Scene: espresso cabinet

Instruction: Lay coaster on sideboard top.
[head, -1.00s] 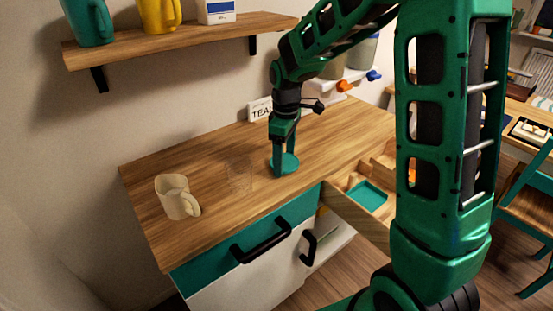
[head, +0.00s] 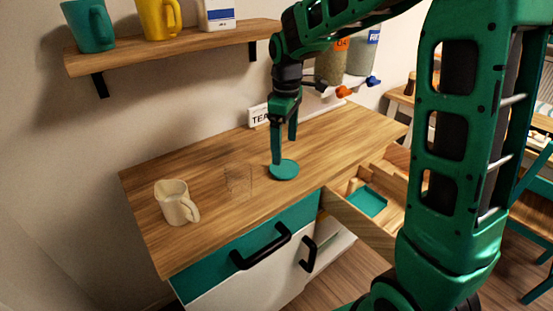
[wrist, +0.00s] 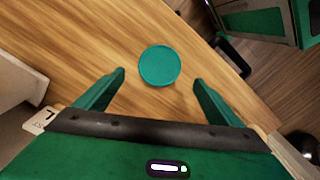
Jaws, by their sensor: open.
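A round teal coaster (head: 284,169) lies flat on the wooden sideboard top (head: 220,210). In the wrist view the coaster (wrist: 159,66) lies just beyond the fingertips, centred between them, with bare wood around it. My gripper (head: 284,150) is open and empty, pointing down above the coaster. Its two fingers show spread apart in the wrist view (wrist: 159,78). In the head view one fingertip overlaps the coaster's far edge, but the wrist view shows both fingers clear of it.
A cream mug (head: 174,202) stands at the left, and a clear glass (head: 239,178) stands left of the coaster. A drawer (head: 368,201) is open at the right front. A tea sign (head: 259,114) stands at the back. A shelf (head: 180,46) hangs above.

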